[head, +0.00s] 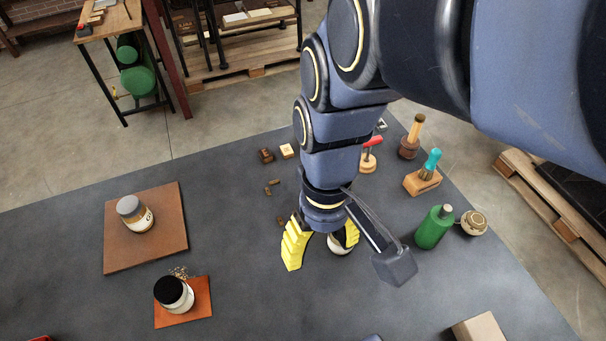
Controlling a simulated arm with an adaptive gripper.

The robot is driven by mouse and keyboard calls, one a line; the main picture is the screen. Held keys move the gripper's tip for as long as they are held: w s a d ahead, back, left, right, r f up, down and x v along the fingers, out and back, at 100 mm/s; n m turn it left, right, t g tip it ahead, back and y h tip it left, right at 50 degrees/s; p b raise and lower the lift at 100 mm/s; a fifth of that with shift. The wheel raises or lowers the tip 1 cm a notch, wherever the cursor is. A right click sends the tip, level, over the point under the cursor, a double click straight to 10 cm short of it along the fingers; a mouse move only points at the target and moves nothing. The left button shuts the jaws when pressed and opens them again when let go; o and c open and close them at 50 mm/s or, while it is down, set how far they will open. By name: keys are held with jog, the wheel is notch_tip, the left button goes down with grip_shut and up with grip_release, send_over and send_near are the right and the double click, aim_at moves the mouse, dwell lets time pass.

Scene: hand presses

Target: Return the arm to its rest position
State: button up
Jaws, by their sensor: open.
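My gripper (322,252) points down over the dark grey table (70,235), right of the middle of the head view. Its two yellow fingers are spread apart. A whitish rounded object (340,246) shows at the right finger, partly hidden by it. I cannot tell whether the finger touches this object or is only in front of it. My arm comes in from the upper right and hides part of the table behind it.
At left, a jar (136,213) stands on a brown board (120,255); a black-lidded jar (174,293) stands on an orange mat (199,312). At right are a green bottle (434,228), a round wooden piece (474,223) and a brush (429,163). Small brown pieces (266,155) lie behind.

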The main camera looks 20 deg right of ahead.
jog(key=shift+g+h, duration=0.3)
jog(key=s, duration=0.4)
jog(key=shift+s+a+f, duration=0.1)
jog(key=shift+s+a, duration=0.05)
jog(key=shift+a, duration=0.1)
dwell(0.5)
